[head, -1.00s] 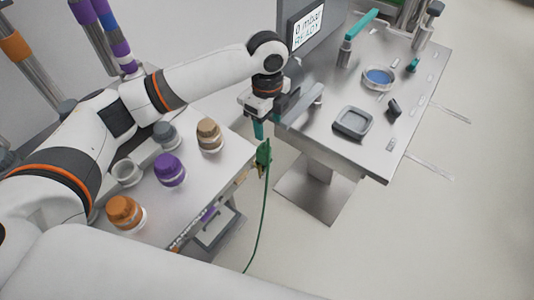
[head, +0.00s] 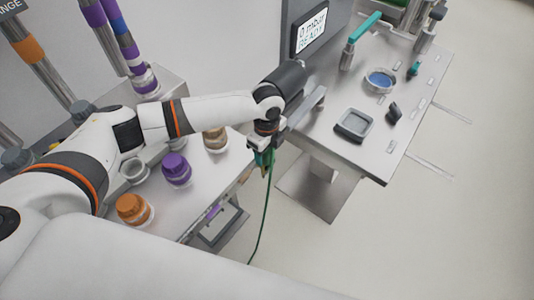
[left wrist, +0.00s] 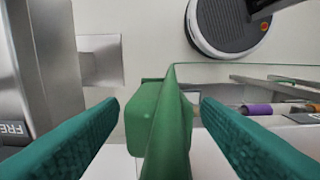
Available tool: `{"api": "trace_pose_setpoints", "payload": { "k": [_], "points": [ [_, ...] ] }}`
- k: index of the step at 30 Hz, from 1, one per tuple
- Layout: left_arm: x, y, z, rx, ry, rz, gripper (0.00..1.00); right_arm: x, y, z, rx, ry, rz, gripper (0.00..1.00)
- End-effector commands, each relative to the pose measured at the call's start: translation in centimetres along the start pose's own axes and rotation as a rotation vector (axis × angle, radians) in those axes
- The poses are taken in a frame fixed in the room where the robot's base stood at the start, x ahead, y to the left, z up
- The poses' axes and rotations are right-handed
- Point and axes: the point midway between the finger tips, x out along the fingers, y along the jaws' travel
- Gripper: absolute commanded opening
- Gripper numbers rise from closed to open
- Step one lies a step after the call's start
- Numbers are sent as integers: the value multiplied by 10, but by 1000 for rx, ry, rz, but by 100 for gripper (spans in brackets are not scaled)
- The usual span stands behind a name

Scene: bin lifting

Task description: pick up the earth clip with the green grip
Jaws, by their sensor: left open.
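The earth clip's green grip (left wrist: 160,125) shows in the left wrist view between the two teal fingers of my left gripper (left wrist: 160,120). There is a gap on each side, so the fingers do not touch it there. In the head view my left gripper (head: 263,158) is open at the clip, beside the right end of the bench, and mostly hides it. The green cable (head: 262,222) hangs down from the clip toward the floor. My right gripper is not in view.
Jars with orange (head: 131,207), purple (head: 176,168) and brown (head: 214,137) lids stand on the near bench (head: 187,217). A steel table (head: 400,95) on the right holds a grey tray (head: 354,125) and a blue dish (head: 380,78). Open floor lies at the right.

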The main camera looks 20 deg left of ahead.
Motion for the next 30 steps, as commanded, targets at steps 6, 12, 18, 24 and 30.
{"api": "trace_pose_setpoints", "payload": {
  "k": [6,12,18,24,30],
  "points": [
    [4,0,0,1,0,1,58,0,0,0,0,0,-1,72],
    [3,0,0,1,0,1,34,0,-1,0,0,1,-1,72],
    [3,0,0,1,0,1,2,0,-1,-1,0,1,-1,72],
    [2,1,0,1,-1,2,2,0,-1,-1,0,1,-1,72],
    [-17,2,0,2,-1,6,2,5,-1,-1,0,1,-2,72]
  ]
}}
